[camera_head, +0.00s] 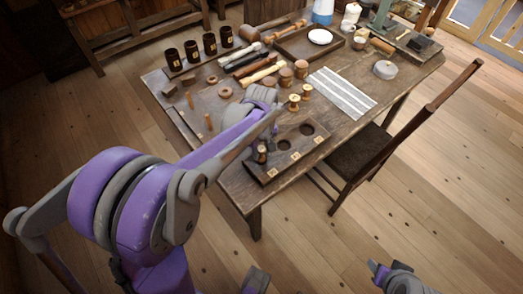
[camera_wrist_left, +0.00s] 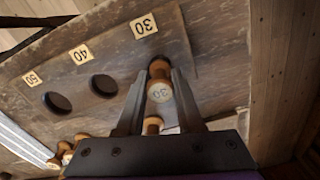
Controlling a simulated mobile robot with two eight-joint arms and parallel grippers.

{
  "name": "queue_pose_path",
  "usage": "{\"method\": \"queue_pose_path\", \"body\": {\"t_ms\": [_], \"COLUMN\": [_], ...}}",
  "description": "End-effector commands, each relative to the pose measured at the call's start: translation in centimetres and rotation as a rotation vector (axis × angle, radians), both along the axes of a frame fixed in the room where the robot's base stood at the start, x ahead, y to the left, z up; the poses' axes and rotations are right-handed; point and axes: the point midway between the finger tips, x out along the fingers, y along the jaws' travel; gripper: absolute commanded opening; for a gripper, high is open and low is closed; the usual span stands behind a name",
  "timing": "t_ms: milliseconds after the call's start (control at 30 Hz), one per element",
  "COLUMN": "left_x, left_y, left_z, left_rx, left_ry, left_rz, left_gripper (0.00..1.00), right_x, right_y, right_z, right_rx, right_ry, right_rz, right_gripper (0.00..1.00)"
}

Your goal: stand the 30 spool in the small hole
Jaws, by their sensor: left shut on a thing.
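The 30 spool (camera_wrist_left: 160,91) is a small turned wooden spool with "30" on its pale end. It sits between the two dark fingers of my left gripper (camera_wrist_left: 160,95), which is shut on it. In the head view my left gripper (camera_head: 262,148) is at the near-left end of the dark hole board (camera_head: 289,166), partly hidden by my forearm. The spool's far end is beside the 30 label (camera_wrist_left: 143,26); it covers the small hole, so I cannot tell how deep it sits. My right gripper (camera_head: 379,270) is at the lower right, away from the table; its jaws are unclear.
The larger holes by the 40 (camera_wrist_left: 80,54) and 50 (camera_wrist_left: 32,78) labels are empty. Two other spools (camera_head: 295,103) stand behind the board. Mallets, dark cups (camera_head: 209,44), a tray (camera_head: 310,42) and a striped cloth (camera_head: 343,93) fill the table. A chair (camera_head: 362,150) stands at the right.

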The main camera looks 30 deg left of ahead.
Motion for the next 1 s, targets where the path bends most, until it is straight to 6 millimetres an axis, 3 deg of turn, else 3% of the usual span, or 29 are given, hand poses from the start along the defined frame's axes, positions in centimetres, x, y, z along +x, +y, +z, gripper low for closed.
{"method": "queue_pose_path", "body": {"t_ms": [1000], "left_x": [0.0], "left_y": [0.0], "left_z": [-0.97], "left_rx": [0.0], "left_ry": [0.0], "left_rz": [0.0], "left_gripper": [0.0], "right_x": [-0.11], "right_y": [0.0], "right_z": [-0.78], "right_rx": [0.0], "right_ry": [0.003], "right_rz": [0.0], "right_gripper": [0.5]}}
